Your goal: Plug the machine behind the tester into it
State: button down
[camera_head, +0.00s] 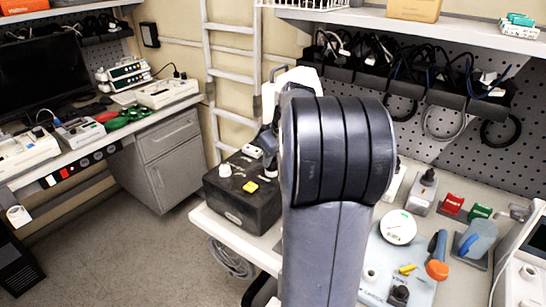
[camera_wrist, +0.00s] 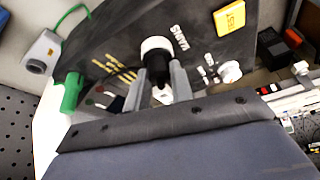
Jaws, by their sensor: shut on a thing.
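The tester is a black box (camera_head: 238,200) on the bench in the head view, with a yellow button and white fittings on top. In the wrist view its dark panel (camera_wrist: 195,48) fills the middle, with a yellow square, white lettering and a round black-and-white fitting (camera_wrist: 156,46) beside the lettering. My gripper (camera_wrist: 160,85) is shut on a white plug (camera_wrist: 162,93) close to that fitting. I cannot tell whether the plug is seated in it. In the head view my arm hides most of the gripper. I cannot make out the machine behind the tester.
A green plug (camera_wrist: 72,92) and a grey box (camera_wrist: 42,50) with a green lead are beside the panel. A pegboard (camera_head: 450,130) with hanging cables backs the bench. A round dial (camera_head: 398,227) and several small devices crowd the bench's right.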

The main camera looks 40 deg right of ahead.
jog(key=c, duration=1.1)
grip_release()
jog(key=shift+c, duration=0.2)
jog(key=shift+o, duration=0.4)
jog(key=o, duration=0.4)
notch_tip(320, 180, up, 7)
jog(key=p, duration=0.6)
jog(key=shift+r, duration=0.1)
